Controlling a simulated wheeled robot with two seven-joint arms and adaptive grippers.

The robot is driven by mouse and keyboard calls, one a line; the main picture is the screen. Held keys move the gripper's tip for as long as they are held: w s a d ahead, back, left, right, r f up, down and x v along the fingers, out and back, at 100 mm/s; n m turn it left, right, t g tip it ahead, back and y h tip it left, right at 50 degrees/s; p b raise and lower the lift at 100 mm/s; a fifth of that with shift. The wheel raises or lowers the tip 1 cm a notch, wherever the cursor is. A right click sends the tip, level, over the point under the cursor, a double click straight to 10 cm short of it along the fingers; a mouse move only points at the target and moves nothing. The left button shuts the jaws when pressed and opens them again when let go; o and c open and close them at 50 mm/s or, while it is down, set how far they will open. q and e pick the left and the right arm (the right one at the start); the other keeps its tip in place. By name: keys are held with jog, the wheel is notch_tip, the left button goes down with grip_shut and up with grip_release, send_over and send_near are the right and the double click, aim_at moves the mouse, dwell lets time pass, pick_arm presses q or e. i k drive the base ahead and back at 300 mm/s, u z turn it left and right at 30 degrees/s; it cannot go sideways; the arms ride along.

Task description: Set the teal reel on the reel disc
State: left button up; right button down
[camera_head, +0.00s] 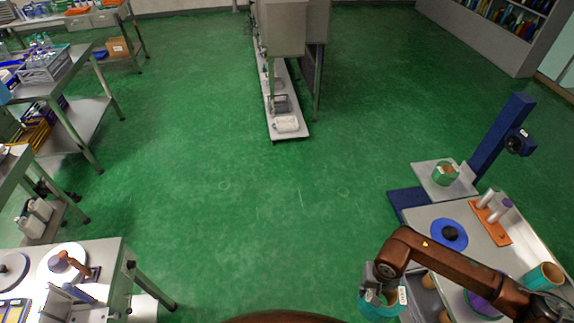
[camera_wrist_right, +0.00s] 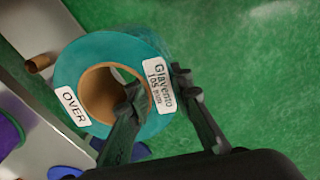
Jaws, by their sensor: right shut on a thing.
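The teal reel (camera_wrist_right: 90,62) has a brown cardboard core and white labels reading "OVER" and "Glavento 105 mm". It also shows at the bottom of the head view (camera_head: 372,306). My right gripper (camera_wrist_right: 157,84) is shut on its wall, one finger inside the core and the other outside. In the head view this gripper (camera_head: 384,284) holds the reel at the near left side of the right-hand table. A blue disc (camera_head: 436,232) with a dark centre lies flat on that table, farther back, and looks like the reel disc. My left gripper is not in view.
The grey right-hand table (camera_head: 425,215) carries an orange stand (camera_head: 492,228) with upright pegs, a teal roll (camera_head: 541,277) and a purple reel (camera_head: 484,303). A blue post (camera_head: 500,140) rises behind, beside a plate with a green roll (camera_head: 444,173). Green floor is open to the left.

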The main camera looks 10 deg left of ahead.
aim_at(61, 264)
jog(key=u, duration=0.4)
jog(key=i, duration=2.35)
jog(key=u, duration=4.15)
